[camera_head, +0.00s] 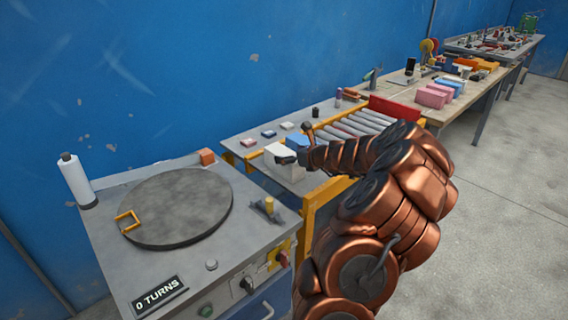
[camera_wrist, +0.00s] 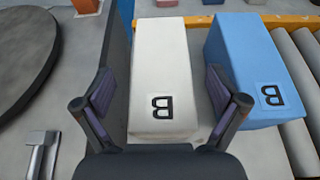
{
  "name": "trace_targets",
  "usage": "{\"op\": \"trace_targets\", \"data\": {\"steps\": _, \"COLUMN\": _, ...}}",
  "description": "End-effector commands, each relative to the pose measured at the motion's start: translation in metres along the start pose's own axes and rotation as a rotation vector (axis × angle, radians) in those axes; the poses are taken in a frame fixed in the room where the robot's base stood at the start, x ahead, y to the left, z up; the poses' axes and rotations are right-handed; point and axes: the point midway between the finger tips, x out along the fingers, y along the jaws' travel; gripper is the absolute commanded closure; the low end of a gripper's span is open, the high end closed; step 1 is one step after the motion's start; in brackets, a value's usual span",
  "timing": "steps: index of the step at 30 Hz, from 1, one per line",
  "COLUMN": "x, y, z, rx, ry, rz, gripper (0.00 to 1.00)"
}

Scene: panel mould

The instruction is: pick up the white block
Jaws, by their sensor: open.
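The white block (camera_wrist: 162,62) is a long box with a black letter B on its near end. In the wrist view it lies in the middle, between and ahead of the fingers of my open gripper (camera_wrist: 160,108). The right finger overlaps the gap between it and the blue block. In the head view the white block (camera_head: 281,153) sits on the grey bench top, and my gripper (camera_head: 288,160) is at its near right side, partly hiding it. I cannot tell whether the fingers touch it.
A blue block (camera_wrist: 247,68), also marked B, stands close on the right, beside rollers (camera_wrist: 294,95). A round grey turntable (camera_head: 178,208) is on the left bench, with an orange block (camera_head: 207,157) behind it. Pink blocks (camera_head: 432,97) lie on a farther table.

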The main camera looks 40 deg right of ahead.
Motion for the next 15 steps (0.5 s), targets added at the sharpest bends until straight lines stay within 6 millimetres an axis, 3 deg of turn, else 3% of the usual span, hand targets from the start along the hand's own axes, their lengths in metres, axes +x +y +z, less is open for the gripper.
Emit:
{"op": "trace_targets", "data": {"steps": 7, "x": 0.028, "y": -0.002, "z": -0.001, "rx": -0.004, "ry": 0.000, "rz": -0.001, "gripper": 0.04}}
{"op": "trace_targets", "data": {"steps": 15, "x": 0.034, "y": -0.002, "z": -0.001, "rx": -0.002, "ry": -0.001, "rz": -0.001, "gripper": 0.04}}
